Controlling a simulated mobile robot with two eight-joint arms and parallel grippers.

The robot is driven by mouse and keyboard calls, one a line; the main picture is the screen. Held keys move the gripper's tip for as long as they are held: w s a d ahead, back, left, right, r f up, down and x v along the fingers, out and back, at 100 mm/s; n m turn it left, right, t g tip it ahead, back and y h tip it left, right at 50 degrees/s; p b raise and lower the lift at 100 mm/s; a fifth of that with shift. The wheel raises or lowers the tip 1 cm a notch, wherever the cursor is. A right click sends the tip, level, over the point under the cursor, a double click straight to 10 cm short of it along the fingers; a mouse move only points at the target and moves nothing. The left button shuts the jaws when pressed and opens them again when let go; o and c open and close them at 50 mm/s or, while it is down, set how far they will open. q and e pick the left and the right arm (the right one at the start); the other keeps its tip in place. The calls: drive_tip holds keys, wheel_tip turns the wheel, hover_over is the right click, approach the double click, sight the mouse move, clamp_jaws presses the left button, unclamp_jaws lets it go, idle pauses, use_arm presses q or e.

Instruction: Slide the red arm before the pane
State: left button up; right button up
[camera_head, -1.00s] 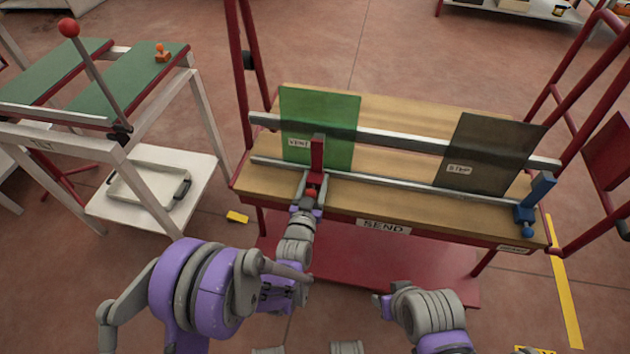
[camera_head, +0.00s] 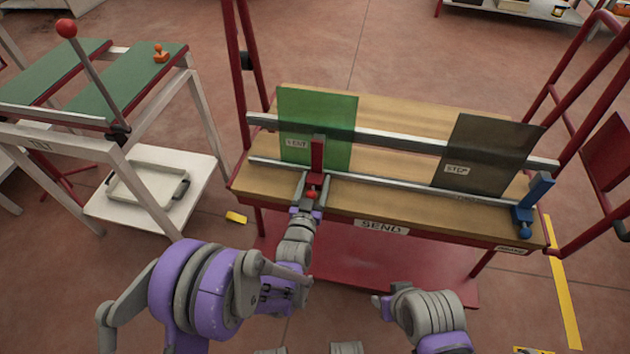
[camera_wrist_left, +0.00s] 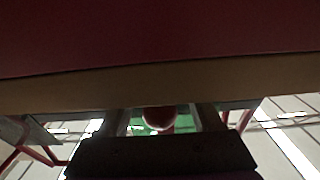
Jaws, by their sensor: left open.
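The red arm (camera_head: 318,155) stands upright on the lower rail of the bench, in front of the green pane (camera_head: 340,130). The pane shows on both sides of it. A red knob (camera_head: 312,194) sits at the arm's near end. My left gripper (camera_head: 310,200) is at this knob with open fingers. In the left wrist view the knob (camera_wrist_left: 160,118) shows between the two dark fingers, with green behind it. A dark pane (camera_head: 490,155) stands further right. My right gripper (camera_head: 382,306) is low in front of the bench, apart from it; its fingers are unclear.
A blue arm (camera_head: 535,200) stands at the rail's right end. The metal rails (camera_head: 400,188) run along the wooden bench top (camera_head: 400,210). Red posts rise at both ends. A green-topped table with a red-knobbed lever (camera_head: 92,75) stands at the left.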

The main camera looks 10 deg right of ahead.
use_arm(q)
drive_tip(key=v, duration=1)
drive_tip(key=shift+s, duration=0.25)
drive_tip(key=shift+a, duration=0.1)
